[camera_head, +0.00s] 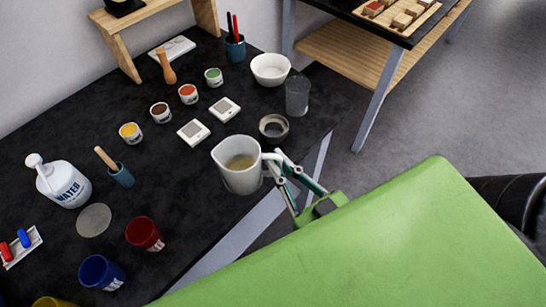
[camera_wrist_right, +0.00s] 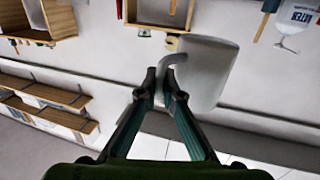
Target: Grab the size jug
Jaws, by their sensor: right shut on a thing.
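The size jug (camera_head: 232,178) is a white pitcher with a spout and a tan liquid inside, upright at the right edge of the black table (camera_head: 60,135). My right gripper (camera_head: 272,162) is shut on its handle, on the jug's right side. In the right wrist view the pale jug (camera_wrist_right: 208,75) is beside the fingertips of my right gripper (camera_wrist_right: 164,88), with the curved handle between them. I cannot tell whether the jug's base touches the table. My left gripper is not in view.
A dark ring-shaped dish (camera_head: 273,127), a grey glass (camera_head: 297,95) and a white bowl (camera_head: 270,69) stand behind the jug. Two white square devices (camera_head: 194,132) lie behind-left. A red cup (camera_head: 145,234), blue cup (camera_head: 101,272) and WATER bottle (camera_head: 62,183) are further left.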

